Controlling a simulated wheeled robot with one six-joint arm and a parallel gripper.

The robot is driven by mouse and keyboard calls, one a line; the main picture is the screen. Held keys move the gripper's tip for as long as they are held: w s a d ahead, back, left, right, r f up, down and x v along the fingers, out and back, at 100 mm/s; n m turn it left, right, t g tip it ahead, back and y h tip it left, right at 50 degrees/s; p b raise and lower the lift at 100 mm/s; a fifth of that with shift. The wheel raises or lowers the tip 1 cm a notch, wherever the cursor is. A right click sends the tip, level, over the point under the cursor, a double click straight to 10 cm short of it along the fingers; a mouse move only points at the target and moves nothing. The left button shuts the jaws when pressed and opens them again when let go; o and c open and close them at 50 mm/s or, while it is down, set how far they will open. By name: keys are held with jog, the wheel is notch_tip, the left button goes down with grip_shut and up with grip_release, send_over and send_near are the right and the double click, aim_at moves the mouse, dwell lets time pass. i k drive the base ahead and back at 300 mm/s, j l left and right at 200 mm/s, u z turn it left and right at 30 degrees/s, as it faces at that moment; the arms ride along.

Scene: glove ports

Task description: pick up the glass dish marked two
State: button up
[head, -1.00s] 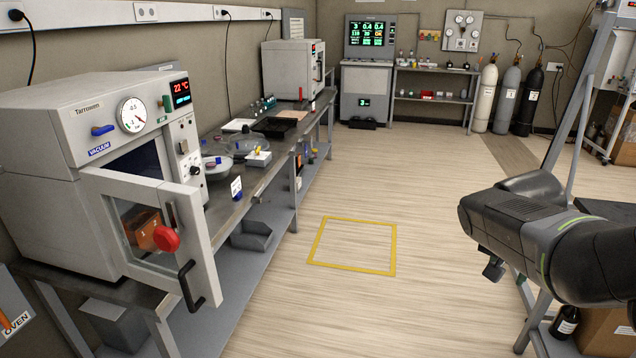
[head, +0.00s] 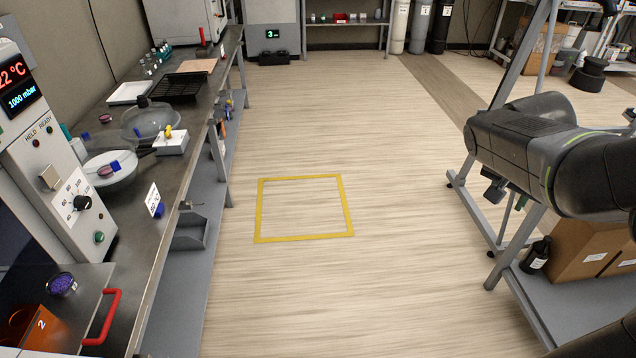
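An orange, see-through piece marked "2" (head: 36,328) is at the lower left corner, cut off by the picture edge. I cannot tell whether it is the dish itself or a holder. Just behind it, a small round dish with purple contents (head: 62,284) sits on a grey metal surface (head: 85,283) with a red handle (head: 103,318). My gripper (head: 496,190) hangs under my arm at the right, over the floor, far from both. It is mostly hidden by the arm, and its fingers are unclear.
The vacuum oven's panel (head: 70,190) stands at the left. The bench (head: 150,235) holds a pale round plate (head: 108,170), a glass dome (head: 150,120) and a black tray (head: 178,87). A yellow square (head: 347,205) marks clear floor. A rack with cardboard boxes (head: 590,245) stands right.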

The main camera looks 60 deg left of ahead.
aim_at(62, 285)
jog(key=j+u, duration=0.45)
jog(key=i+j+u, duration=0.15)
jog(key=j+u, duration=0.15)
jog(key=u, duration=0.2)
jog(key=j+u, duration=0.1)
jog(key=u, duration=0.75)
jog(key=j+u, duration=0.15)
jog(key=u, duration=0.75)
jog(key=i+j+u, duration=0.1)
jog(key=u, duration=0.75)
jog(key=i, duration=0.05)
